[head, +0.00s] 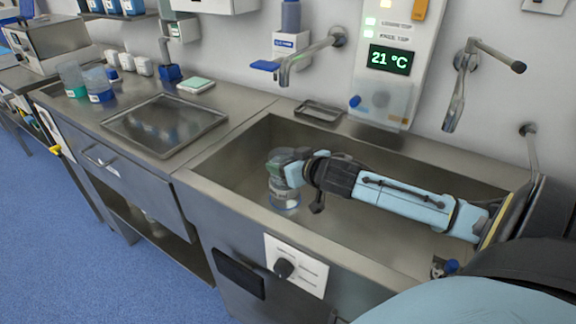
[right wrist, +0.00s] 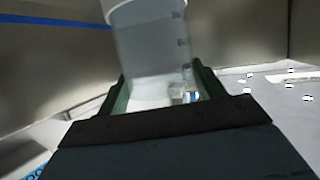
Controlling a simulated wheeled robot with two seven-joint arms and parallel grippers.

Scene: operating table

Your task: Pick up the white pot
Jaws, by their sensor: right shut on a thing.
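My right gripper (head: 282,168) reaches down into the sink from the right. It is shut on a pale, see-through pot (head: 284,197), whose lower part shows below the fingers. In the right wrist view the pot (right wrist: 150,48) stands between the two green fingers (right wrist: 160,85), with a whiter band at its upper end and dark marks on its side. The fingers hide part of it in the head view. I cannot tell whether it touches the sink floor. My left gripper is not in view.
The steel sink (head: 225,172) has raised walls around my right arm. A tap (head: 305,60) hangs over its back edge. A metal tray (head: 165,124), clear beakers (head: 98,84) and small white cups (head: 143,66) stand on the counter to the left. A small dish (head: 319,111) sits behind the sink.

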